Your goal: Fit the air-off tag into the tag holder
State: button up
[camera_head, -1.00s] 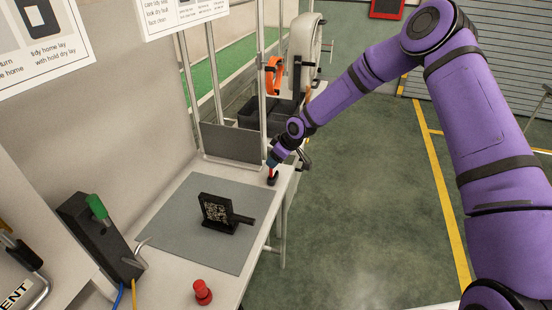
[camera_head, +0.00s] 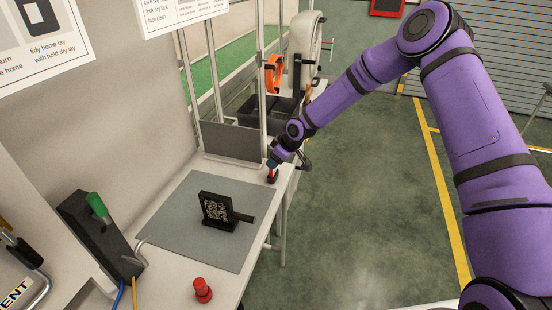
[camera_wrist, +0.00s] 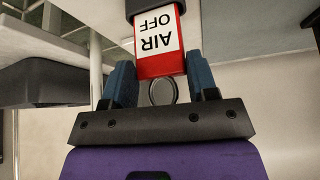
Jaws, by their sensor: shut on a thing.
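The air-off tag (camera_wrist: 158,45) is a red and white plate lettered AIR OFF, upside down in the wrist view. My gripper (camera_wrist: 163,84) is shut on it, with a blue finger at each side. A grey ring shows at its near end, between the fingers. The tag's far end meets a dark block (camera_wrist: 152,7) at the top edge; I cannot tell whether this is the tag holder or how deep the tag sits. In the head view, my gripper (camera_head: 273,164) is low at the bench's far right corner, with the red tag (camera_head: 272,176) under it.
A black stand with a printed code (camera_head: 216,211) is on the grey mat (camera_head: 180,225). A red knob (camera_head: 203,291) stands at the bench front. A black box with a green lever (camera_head: 97,207) is at left. Dark bins (camera_head: 262,110) and uprights lie behind the gripper.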

jog(key=shift+f, duration=0.65)
jog(key=o, duration=1)
jog(key=shift+r, duration=0.1)
jog(key=shift+v, duration=2.9)
